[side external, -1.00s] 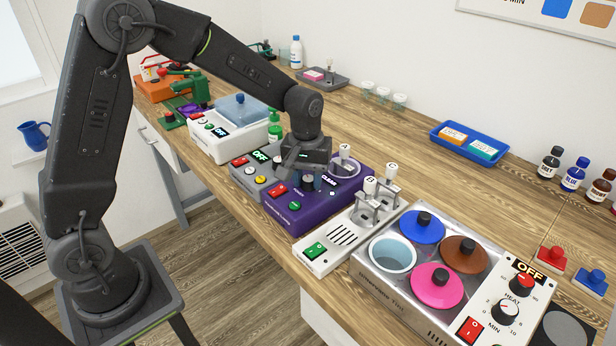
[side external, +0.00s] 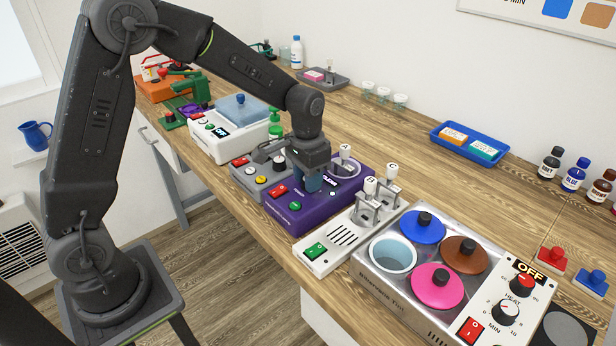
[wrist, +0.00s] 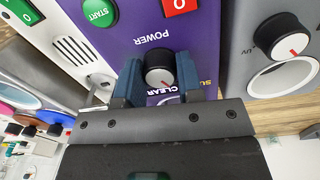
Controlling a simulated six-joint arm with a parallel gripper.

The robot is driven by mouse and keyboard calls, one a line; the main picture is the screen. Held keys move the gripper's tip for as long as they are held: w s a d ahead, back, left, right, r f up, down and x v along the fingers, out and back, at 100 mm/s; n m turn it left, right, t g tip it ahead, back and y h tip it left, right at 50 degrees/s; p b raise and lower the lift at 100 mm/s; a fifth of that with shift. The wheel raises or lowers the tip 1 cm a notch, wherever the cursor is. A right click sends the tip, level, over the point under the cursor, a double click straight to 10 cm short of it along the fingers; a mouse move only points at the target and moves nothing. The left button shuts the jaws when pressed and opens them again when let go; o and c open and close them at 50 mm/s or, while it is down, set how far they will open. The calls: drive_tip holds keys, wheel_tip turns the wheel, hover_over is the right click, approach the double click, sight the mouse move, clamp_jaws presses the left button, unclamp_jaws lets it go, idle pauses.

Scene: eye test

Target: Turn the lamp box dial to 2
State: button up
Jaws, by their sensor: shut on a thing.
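My gripper (wrist: 160,84) has its two blue fingers on either side of a black-rimmed dial (wrist: 159,67) marked POWER on the purple box, and is shut on it. The dial's red pointer line slants toward the lower right of the wrist view. The dial's numbers are not readable. In the side view my gripper (side external: 313,182) is over the purple box (side external: 297,222) and hides the dial. A grey box (wrist: 238,85) beside it has its own dial (wrist: 279,38) marked UV, with a red pointer; it also shows in the side view (side external: 240,178). No lamp box label is readable.
The purple box has a green START button (wrist: 100,13) and a red switch (wrist: 180,5) near the fingers. A white box with metal clamps (side external: 345,235) and a metal bath with coloured lids (side external: 372,287) stand to the right.

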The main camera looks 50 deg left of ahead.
drive_tip(key=m, duration=0.5)
drive_tip(key=shift+w, duration=0.1)
idle(0.5)
drive_tip(key=o, duration=0.9)
drive_tip(key=shift+o, duration=0.2)
drive_tip(key=shift+r, duration=0.15)
wheel_tip(320, 180, up, 14)
drive_tip(key=shift+a+f, duration=0.2)
drive_tip(key=shift+a, duration=0.05)
drive_tip(key=shift+w, duration=0.1)
